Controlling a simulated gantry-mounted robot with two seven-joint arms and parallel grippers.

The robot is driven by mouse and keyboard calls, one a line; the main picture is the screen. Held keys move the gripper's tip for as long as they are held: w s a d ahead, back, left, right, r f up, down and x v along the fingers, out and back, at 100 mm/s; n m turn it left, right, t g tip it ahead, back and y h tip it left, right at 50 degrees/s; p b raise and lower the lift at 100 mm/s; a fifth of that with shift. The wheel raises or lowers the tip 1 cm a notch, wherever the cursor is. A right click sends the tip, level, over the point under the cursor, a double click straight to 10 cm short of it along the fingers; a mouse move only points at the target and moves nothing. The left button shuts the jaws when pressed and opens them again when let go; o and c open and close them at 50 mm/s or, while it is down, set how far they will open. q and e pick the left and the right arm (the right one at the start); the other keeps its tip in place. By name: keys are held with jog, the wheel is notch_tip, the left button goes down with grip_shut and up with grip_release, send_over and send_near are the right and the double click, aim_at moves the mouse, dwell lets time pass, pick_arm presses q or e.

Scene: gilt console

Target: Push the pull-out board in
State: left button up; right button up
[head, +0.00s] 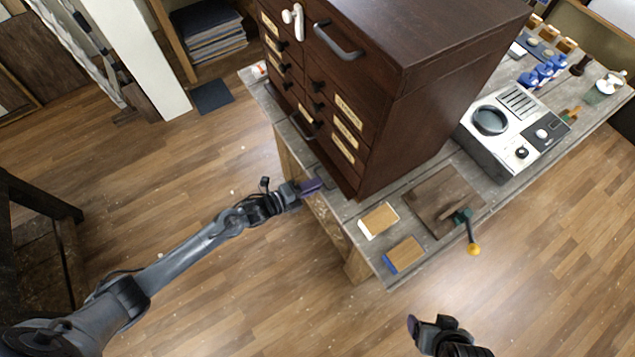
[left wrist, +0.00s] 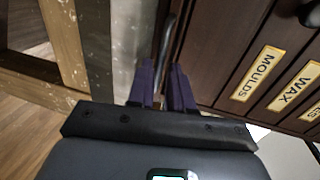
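The dark wooden cabinet (head: 420,110) stands on the grey bench, with a thin dark board (head: 345,187) low along its drawer front. I cannot tell how far this board sticks out. My left gripper (head: 311,186) is at the bench's near edge, close to the board's right part. In the left wrist view, its purple fingers (left wrist: 164,85) are a little apart, with a grey bar-shaped handle (left wrist: 168,40) in line with the gap. Whether they grip it is unclear. My right gripper (head: 415,325) is over the floor, away from the bench; its finger opening is hidden.
On the bench (head: 345,215) are two small brown-topped blocks (head: 379,220) (head: 405,254), a square brown board (head: 443,200) with a green yellow-knobbed tool (head: 466,225), and a white device (head: 505,125). Labelled drawers (head: 345,130) with knobs rise above my left gripper. Floor in front is clear.

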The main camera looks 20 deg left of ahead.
pick_arm(q)
jog(key=shift+x, duration=0.95)
jog(key=shift+c, duration=0.5)
grip_shut()
dwell(0.3)
